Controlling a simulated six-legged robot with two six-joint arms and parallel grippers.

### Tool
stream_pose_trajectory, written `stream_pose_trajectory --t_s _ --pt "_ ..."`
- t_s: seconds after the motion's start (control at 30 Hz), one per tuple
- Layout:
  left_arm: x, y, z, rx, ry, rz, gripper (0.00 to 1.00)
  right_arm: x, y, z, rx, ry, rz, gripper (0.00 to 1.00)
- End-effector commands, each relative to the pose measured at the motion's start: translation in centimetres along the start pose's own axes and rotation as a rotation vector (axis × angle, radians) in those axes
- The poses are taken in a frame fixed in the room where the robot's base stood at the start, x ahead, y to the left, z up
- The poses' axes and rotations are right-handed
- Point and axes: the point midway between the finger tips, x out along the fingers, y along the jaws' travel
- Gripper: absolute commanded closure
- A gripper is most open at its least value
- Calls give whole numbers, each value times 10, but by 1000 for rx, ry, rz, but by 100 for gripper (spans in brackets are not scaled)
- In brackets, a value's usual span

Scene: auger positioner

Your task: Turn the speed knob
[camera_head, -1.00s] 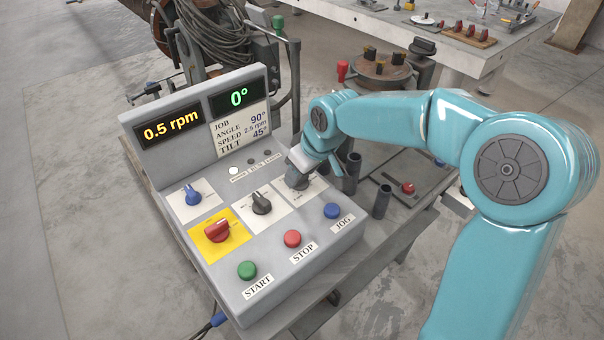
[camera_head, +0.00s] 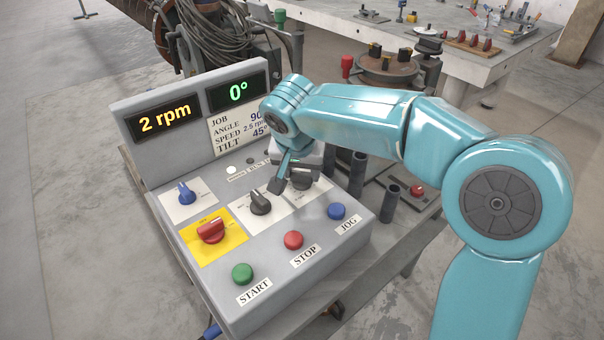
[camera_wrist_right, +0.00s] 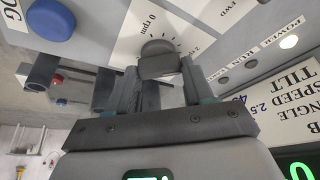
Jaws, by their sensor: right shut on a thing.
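The grey control box (camera_head: 290,262) has a dark speed knob (camera_wrist_right: 158,60) on a white plate printed with rpm marks. In the right wrist view the knob sits between the two fingers of my right gripper (camera_wrist_right: 160,80), which is shut on it. In the head view my right gripper (camera_head: 292,180) is down at the panel's right knob plate and largely hides the knob. The speed display (camera_head: 165,118) reads 2 rpm. The job card (camera_head: 237,130) lists angle 90°, speed 2.5 rpm and tilt 45°. My left gripper is not in view.
Close by are a black knob (camera_head: 260,202), a blue knob (camera_head: 184,194) and a red switch (camera_head: 211,230) on yellow. Green START (camera_head: 242,273), red STOP (camera_head: 293,240) and blue JOG (camera_head: 336,211) buttons line the front. Dark upright tubes (camera_head: 391,202) stand right of the box.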

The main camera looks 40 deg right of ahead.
Motion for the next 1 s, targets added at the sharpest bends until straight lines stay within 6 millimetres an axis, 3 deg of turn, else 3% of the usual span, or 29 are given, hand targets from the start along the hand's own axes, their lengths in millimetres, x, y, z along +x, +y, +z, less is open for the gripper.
stream_pose_trajectory --t_s 0.5,1.0 --pt "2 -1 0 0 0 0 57 -1 -4 -1 426 0 176 79" --pt "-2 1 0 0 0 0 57 0 -4 -1 632 -2 260 79"
